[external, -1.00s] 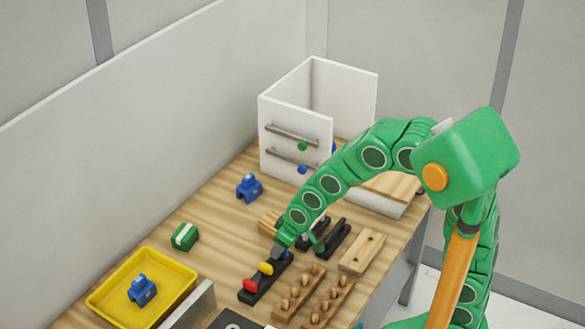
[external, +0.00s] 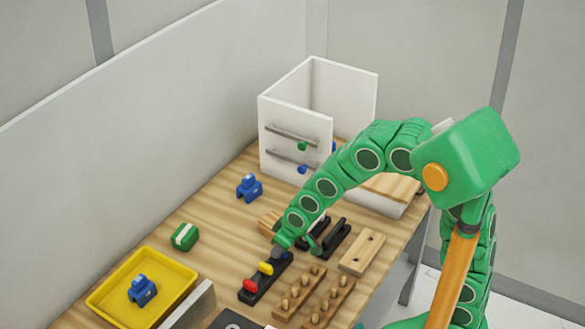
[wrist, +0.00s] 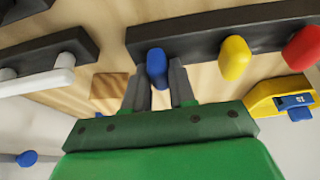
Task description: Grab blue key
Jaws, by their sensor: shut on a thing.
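The blue key (wrist: 157,66) stands at one end of a black rack (wrist: 195,38) in the wrist view, in line with a yellow key (wrist: 234,58) and a red key (wrist: 302,47). My gripper (wrist: 158,74) has its grey fingers on either side of the blue key and is shut on it. In the external view my gripper (external: 279,250) is low over the far end of the black rack (external: 252,295), beyond the yellow key (external: 266,268) and red key (external: 250,286). The blue key is mostly hidden there by my fingers.
A yellow tray (external: 180,274) holding a blue block (external: 142,290) is at front left. A green block (external: 184,237) and another blue block (external: 249,187) lie behind it. Wooden peg racks (external: 325,303) stand right of the black rack. A white drawer cabinet (external: 280,115) stands at the back.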

